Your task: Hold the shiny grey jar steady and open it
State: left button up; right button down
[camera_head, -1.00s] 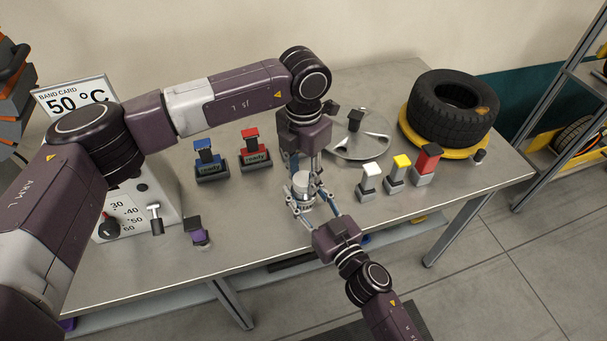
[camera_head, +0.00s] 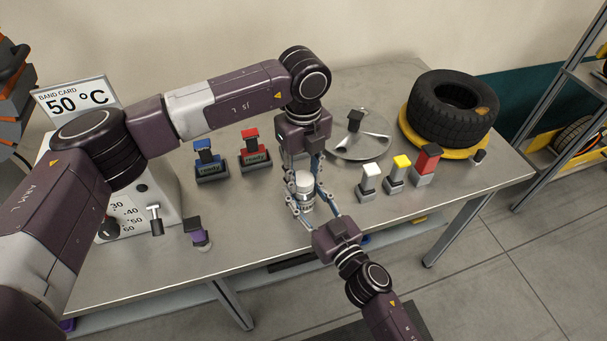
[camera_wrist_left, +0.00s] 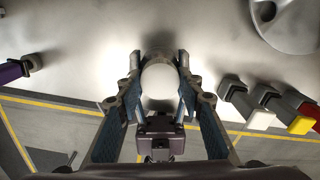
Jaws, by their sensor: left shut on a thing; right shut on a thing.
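The shiny grey jar (camera_head: 307,203) stands upright near the front middle of the metal table, its pale round lid (camera_head: 303,182) on top. My left gripper (camera_head: 303,176) points straight down from above, its fingers shut on the lid from both sides. In the left wrist view the lid (camera_wrist_left: 160,82) shows as a pale disc between the left fingers. My right gripper (camera_head: 305,206) reaches in from the front, low, with its fingers shut around the jar's body. The fingers partly hide the jar, so any gap under the lid cannot be seen.
Blue and red "ready" pieces (camera_head: 254,150) and a purple piece (camera_head: 197,234) are left.

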aim_at(303, 178)
pick_arm(q)
jog(key=shift+r, duration=0.25)
dwell(0.4)
jog(key=shift+r, duration=0.9)
jog(key=shift+r, duration=0.1)
jog(key=shift+r, duration=1.9)
pick_arm(e)
jog(key=c, duration=1)
grip_release()
jog(key=shift+c, duration=0.2)
jog(key=shift+s, duration=0.1)
